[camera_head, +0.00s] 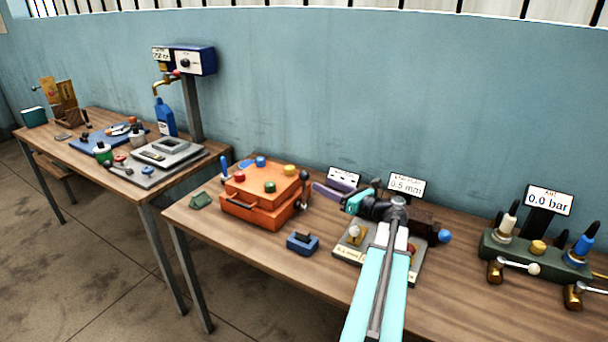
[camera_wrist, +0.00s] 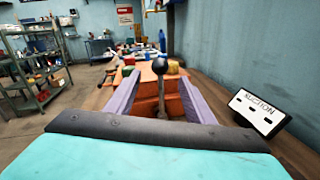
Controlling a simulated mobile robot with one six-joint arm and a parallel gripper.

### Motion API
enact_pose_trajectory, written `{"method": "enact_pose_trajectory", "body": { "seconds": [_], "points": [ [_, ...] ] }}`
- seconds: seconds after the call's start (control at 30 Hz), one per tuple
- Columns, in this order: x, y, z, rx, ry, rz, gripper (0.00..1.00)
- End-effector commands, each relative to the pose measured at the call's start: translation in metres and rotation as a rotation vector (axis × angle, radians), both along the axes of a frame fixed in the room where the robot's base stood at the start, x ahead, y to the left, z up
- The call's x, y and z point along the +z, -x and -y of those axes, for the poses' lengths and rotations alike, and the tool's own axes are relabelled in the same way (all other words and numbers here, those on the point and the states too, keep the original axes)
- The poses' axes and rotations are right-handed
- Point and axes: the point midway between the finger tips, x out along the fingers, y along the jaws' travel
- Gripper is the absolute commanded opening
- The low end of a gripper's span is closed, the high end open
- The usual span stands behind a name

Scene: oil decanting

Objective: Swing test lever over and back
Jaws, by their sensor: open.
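A lever with a black ball knob (camera_head: 304,175) stands at the right side of the orange box (camera_head: 262,208) on the near table. In the wrist view the lever (camera_wrist: 160,67) stands upright between my gripper's two purple fingers, in front of the orange box (camera_wrist: 146,107). Clear gaps show between the lever and both fingers. My gripper (camera_head: 320,189) is open and points left toward the lever. In the wrist view my gripper (camera_wrist: 160,82) shows no object clamped. The lever's lower end is partly hidden by my gripper's dark front edge in the wrist view.
A grey fixture (camera_head: 350,252) with a blue-ball handle (camera_head: 444,237) lies under my arm. A SUCTION sign (camera_wrist: 259,112) stands close at right. A blue block (camera_head: 302,243) sits before the box. A green valve block (camera_head: 525,252) stands at far right.

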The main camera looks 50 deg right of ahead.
Motion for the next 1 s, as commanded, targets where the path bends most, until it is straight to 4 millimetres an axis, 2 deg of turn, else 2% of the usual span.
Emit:
{"method": "enact_pose_trajectory", "body": {
  "seconds": [0.1, 0.6, 0.8, 1.0],
  "points": [
    [0.002, -0.019, 0.000, 0.003, 0.000, 0.000, 0.49],
    [0.002, -0.088, -0.004, 0.003, 0.000, 0.000, 0.49],
    [0.000, -0.103, -0.005, 0.002, -0.001, -0.001, 0.49],
    [0.000, -0.106, -0.006, 0.002, -0.001, -0.001, 0.49]
  ]
}}
